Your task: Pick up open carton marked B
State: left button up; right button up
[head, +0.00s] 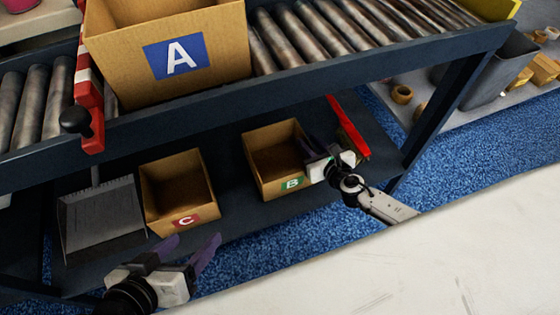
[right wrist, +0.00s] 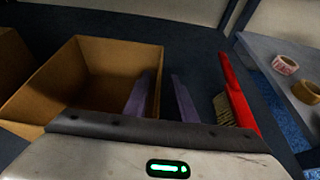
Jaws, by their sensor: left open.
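The open carton marked B (head: 273,137) is a brown, empty-looking box on the low dark shelf under the conveyor, with a green B label on its front. It also shows in the right wrist view (right wrist: 95,75). My right gripper (head: 316,157) is open at the carton's right side. In the right wrist view its purple fingers (right wrist: 163,85) stand apart, one over the carton's inside and one outside its right wall. I cannot tell whether they touch the wall. My left gripper (head: 190,250) is open and empty, in front of carton C.
Carton C (head: 178,190) stands left of B, beside a dark dustpan (head: 100,220). A red brush (head: 350,130) lies close to the right of B. Carton A (head: 170,50) stands on the roller conveyor (head: 310,35) above. Tape rolls (head: 402,95) lie at the right.

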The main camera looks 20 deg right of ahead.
grip_shut()
dwell(1.2)
